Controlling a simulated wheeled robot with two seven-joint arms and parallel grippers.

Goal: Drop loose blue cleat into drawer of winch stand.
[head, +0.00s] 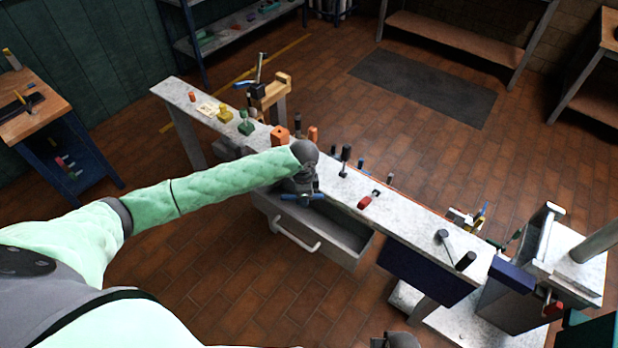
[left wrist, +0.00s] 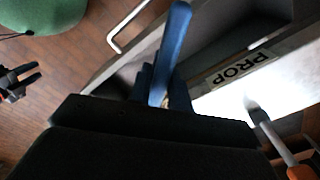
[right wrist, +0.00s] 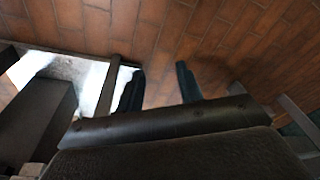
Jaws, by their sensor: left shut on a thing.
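The blue cleat (head: 303,197) is a small blue bar. My left gripper (head: 300,190) is shut on it and holds it above the open drawer (head: 345,243) of the winch stand (head: 410,221). In the left wrist view the cleat (left wrist: 172,50) sticks out past the fingers, with the drawer's front wall and handle (left wrist: 128,25) on one side and a strip labelled PROP (left wrist: 242,69) on the other. The drawer floor is partly hidden by the arm and gripper. My right gripper (right wrist: 160,88) is open and empty, above the brick floor.
The long stand top carries a red block (head: 365,202), a black upright piece (head: 345,158), an orange block (head: 279,135), and green and yellow pieces. A dark blue panel (head: 425,275) hangs right of the drawer. Open floor lies in front of it.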

